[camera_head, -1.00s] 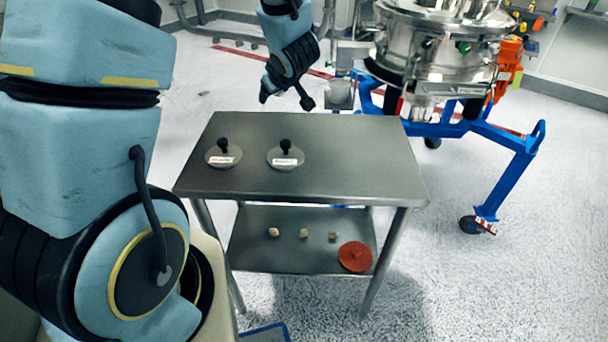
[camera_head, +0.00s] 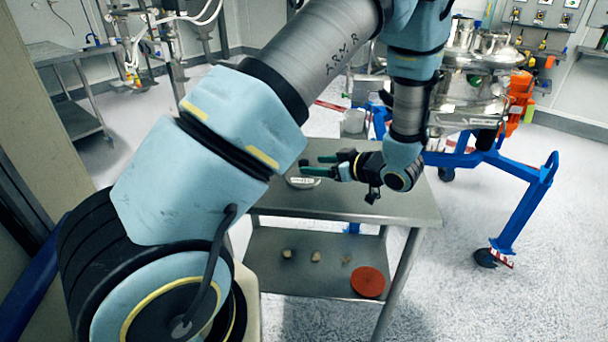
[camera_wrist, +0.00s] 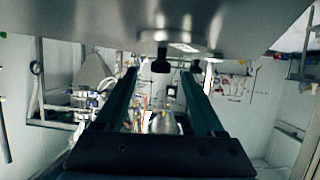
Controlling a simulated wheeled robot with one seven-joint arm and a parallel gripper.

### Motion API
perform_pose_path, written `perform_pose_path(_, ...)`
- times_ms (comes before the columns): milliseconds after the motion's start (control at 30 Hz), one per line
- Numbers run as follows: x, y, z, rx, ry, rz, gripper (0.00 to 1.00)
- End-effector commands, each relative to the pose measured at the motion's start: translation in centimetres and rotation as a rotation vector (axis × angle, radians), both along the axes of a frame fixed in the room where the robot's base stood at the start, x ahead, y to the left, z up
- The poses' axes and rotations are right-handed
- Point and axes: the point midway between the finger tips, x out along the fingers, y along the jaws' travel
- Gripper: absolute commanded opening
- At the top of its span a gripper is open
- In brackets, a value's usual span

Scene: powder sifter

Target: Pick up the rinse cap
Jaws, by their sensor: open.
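A round grey metal cap with a black knob and a white label (camera_head: 303,183) lies on the table. The label is too small to read, so I cannot tell if this is the rinse cap. My gripper (camera_head: 312,165) is level, just above the table, with its green fingers pointing left at the knob. It is open. In the wrist view, which looks upside down, the black knob (camera_wrist: 160,64) shows between and slightly beyond the fingertips. A smaller dark knob (camera_wrist: 195,66) shows by the right fingertip. The second cap is hidden behind my arm in the head view.
The steel table (camera_head: 400,205) has free room at its right. Its lower shelf (camera_head: 270,275) holds several small pale lumps and a red disc (camera_head: 367,281). A steel sifter on a blue wheeled frame (camera_head: 525,190) stands behind to the right.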

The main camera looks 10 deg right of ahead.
Motion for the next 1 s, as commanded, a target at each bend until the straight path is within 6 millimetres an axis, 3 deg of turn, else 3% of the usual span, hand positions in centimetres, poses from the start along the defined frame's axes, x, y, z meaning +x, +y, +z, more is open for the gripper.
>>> perform_pose_path(333,3.3,2.9,-1.1,0.002,0.002,0.001,0.71)
perform_pose_path(633,3.7,3.2,-1.5,0.0,0.0,-0.001,0.71)
perform_pose_path(1000,3.7,3.2,-1.5,0.0,0.0,-0.001,0.3)
